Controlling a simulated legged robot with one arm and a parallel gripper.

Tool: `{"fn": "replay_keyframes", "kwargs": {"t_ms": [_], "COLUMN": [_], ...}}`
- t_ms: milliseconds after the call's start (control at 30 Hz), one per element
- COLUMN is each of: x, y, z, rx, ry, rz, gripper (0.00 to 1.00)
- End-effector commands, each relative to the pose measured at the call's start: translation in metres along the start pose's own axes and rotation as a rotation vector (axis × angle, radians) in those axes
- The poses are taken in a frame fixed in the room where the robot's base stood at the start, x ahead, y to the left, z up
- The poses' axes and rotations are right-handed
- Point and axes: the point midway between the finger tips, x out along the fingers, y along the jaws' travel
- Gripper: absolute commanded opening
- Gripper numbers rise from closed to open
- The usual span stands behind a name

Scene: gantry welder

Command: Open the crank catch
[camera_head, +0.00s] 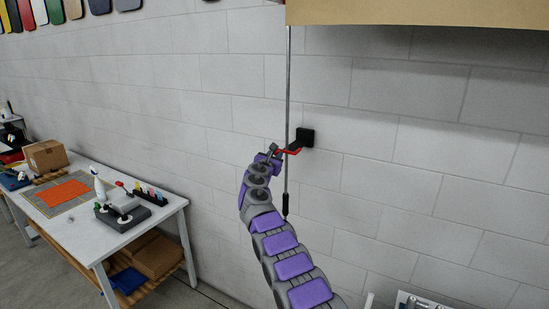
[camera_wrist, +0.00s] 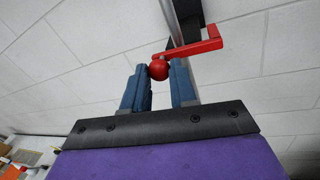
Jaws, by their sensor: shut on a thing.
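The crank catch has a black block (camera_head: 306,137) on the grey block wall and a red crank (camera_head: 293,151) reaching left from it. In the wrist view the red crank arm (camera_wrist: 190,50) slants up to the right and ends in a short upward bend. A round red knob (camera_wrist: 158,70) sits at its left end. My gripper (camera_wrist: 158,76) is shut on the red knob, with one blue finger on each side. In the head view my gripper (camera_head: 275,151) is small and partly hidden behind my wrist.
A thin vertical rod (camera_head: 287,85) with a black end hangs in front of the catch, close to my gripper. A tan panel (camera_head: 420,12) overhangs at the upper right. A white workbench (camera_head: 135,228) with tools and a box stands at the left.

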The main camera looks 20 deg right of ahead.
Motion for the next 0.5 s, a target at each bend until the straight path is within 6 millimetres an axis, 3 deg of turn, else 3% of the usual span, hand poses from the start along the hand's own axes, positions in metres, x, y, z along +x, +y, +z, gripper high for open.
{"fn": "replay_keyframes", "kwargs": {"t_ms": [500], "x": [-0.009], "y": [-0.013], "z": [0.000], "rx": [-0.004], "ry": [0.019], "rz": [0.106], "gripper": [0.00]}}
